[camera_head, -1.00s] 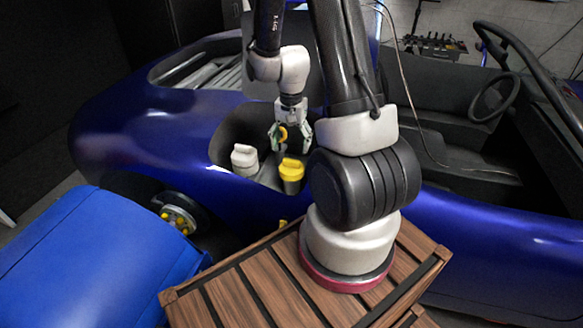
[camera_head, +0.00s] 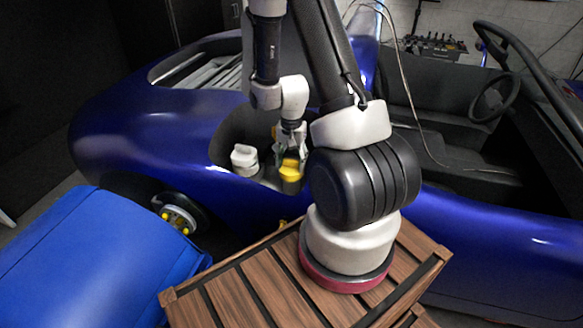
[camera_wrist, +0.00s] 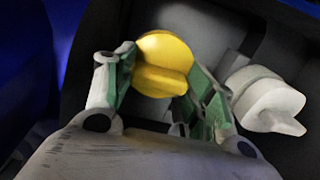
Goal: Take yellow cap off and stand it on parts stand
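The yellow cap (camera_head: 289,172) has a raised grip ridge and sits on a reservoir in the recess of the blue car body. In the wrist view the cap (camera_wrist: 165,50) lies between the two green-padded fingers. My gripper (camera_head: 290,153) is above the cap, with its fingers apart on either side. In the wrist view my gripper (camera_wrist: 160,62) looks open, its left fingertip close to the cap's edge; I cannot tell whether it touches. The reservoir under the cap is mostly hidden. I cannot make out the parts stand.
A white-capped container (camera_head: 244,160) stands left of the yellow cap; it shows at the right in the wrist view (camera_wrist: 265,100). The blue car body (camera_head: 150,135) surrounds the recess. A blue padded cover (camera_head: 90,260) is at the lower left, near a wheel hub (camera_head: 178,218).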

